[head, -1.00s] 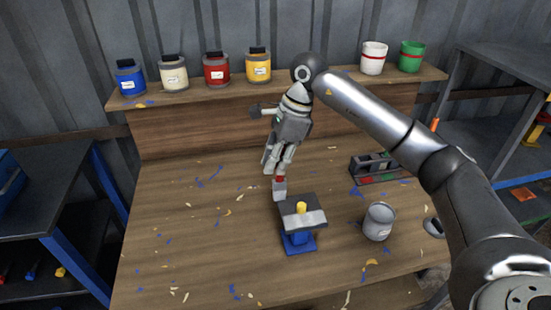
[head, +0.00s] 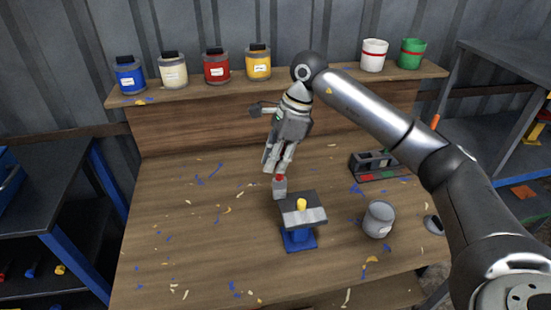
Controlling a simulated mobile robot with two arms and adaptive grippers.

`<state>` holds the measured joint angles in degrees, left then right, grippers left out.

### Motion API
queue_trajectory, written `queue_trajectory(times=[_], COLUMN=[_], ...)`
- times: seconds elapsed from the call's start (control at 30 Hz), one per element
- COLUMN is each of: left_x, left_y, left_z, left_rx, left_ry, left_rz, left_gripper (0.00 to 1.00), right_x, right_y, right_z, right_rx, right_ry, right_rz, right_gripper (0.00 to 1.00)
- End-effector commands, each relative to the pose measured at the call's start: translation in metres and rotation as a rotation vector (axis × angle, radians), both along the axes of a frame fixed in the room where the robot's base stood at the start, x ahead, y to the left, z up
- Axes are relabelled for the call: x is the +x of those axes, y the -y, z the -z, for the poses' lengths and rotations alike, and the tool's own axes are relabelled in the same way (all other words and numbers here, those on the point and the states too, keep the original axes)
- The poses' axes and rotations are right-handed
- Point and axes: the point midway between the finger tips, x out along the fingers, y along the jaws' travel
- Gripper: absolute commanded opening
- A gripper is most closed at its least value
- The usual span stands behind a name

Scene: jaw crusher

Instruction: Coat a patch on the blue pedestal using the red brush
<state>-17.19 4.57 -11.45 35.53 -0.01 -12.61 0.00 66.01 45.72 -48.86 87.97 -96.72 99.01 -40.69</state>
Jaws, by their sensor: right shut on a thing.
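The blue pedestal (head: 299,239) stands upright on the wooden bench, with a grey slab-like top (head: 313,217) that has a lighter front part. A small yellow piece (head: 301,204) stands on that top. My right gripper (head: 278,168) points down behind and to the left of the pedestal, shut on the red brush (head: 281,179). Only a little red and the brush's grey lower end show below the fingers. The brush end is close to the top's left rear edge; I cannot tell if they touch. My left gripper is out of view.
A grey cup (head: 379,219) stands right of the pedestal. A dark rack (head: 377,166) lies behind it. Several jars, among them a yellow jar (head: 258,64), and two buckets line the back shelf (head: 330,81). The left of the bench is clear except for paint flecks.

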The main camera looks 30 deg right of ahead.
Motion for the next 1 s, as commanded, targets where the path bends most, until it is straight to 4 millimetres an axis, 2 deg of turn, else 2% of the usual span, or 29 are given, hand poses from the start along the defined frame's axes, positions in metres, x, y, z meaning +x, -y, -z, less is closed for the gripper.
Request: queue_trajectory(times=[0.33,0.7,1.0], left_x=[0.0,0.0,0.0], left_y=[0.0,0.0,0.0], left_z=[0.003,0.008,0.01], left_rx=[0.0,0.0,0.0], left_ry=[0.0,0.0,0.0], left_rz=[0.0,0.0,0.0], left_gripper=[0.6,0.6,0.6], right_x=[-0.001,-0.007,-0.009], right_y=[0.003,0.029,0.039], right_z=[0.002,0.001,0.001], right_rx=[0.0,-0.001,-0.001], right_ry=[0.0,-0.001,-0.001], right_rz=[0.001,0.001,0.002], right_gripper=[0.0,0.0,0.0])
